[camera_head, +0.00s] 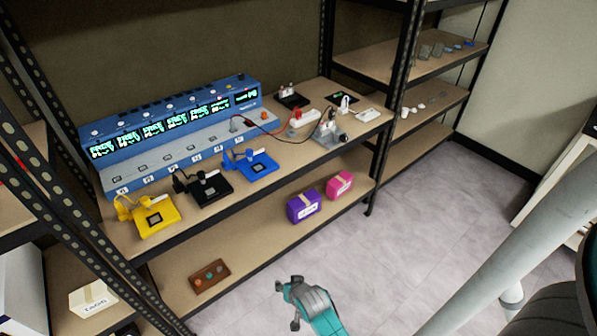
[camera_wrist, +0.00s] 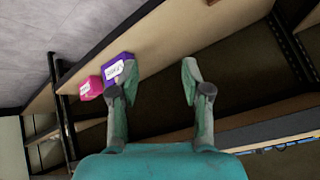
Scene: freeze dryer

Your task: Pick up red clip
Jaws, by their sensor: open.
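On the upper shelf (camera_head: 230,208), a thin red lead runs from the right end of the blue display unit (camera_head: 185,122) toward a white block with a small red part (camera_head: 297,114) on it. A red clip may be at one end of this lead, but it is too small to tell. My gripper (camera_head: 288,302), teal and grey, is low in front of the shelving, well below and apart from the lead. In the wrist view my gripper (camera_wrist: 152,80) has its two fingers spread with nothing between them. No red clip shows in the wrist view.
Yellow (camera_head: 155,217), black (camera_head: 207,188) and blue (camera_head: 252,167) stands line the shelf's front edge. A black-and-silver device (camera_head: 327,133) stands further right. Purple (camera_head: 304,206) and pink (camera_head: 339,185) boxes sit on the lower shelf.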

